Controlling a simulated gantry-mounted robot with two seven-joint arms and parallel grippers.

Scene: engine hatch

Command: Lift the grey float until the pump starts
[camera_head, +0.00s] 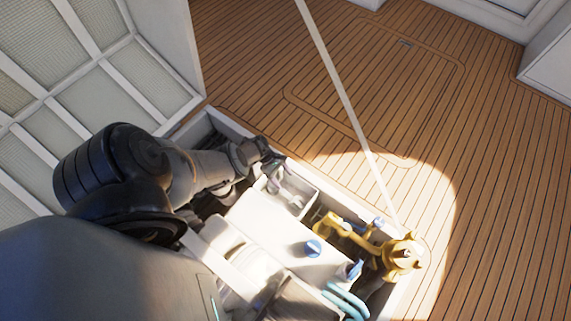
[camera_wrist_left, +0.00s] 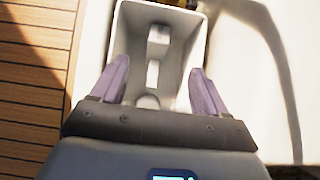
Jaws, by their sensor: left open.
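My left gripper (camera_head: 273,166) reaches over a small open white box (camera_head: 312,203) in the hatch. In the left wrist view its two purple fingers (camera_wrist_left: 158,68) are apart, with nothing held between them. The box (camera_wrist_left: 119,35) lies under and ahead of the fingers. Inside it is a pale grey block, which looks like the float (camera_wrist_left: 158,40), in line with the gap between the fingers. A narrow pale strip and a rounded pale part lie nearer the gripper. Contact and exact height cannot be told. My right gripper is not in view.
The hatch holds a yellow pipe fitting (camera_head: 402,256), a blue cap (camera_head: 313,248), light blue hoses (camera_head: 345,299) and white engine covers. A pale strut (camera_head: 345,107) rises from the hatch's right corner. Wooden deck (camera_head: 480,180) lies clear beyond. A raised lattice-backed panel (camera_head: 65,115) stands at left.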

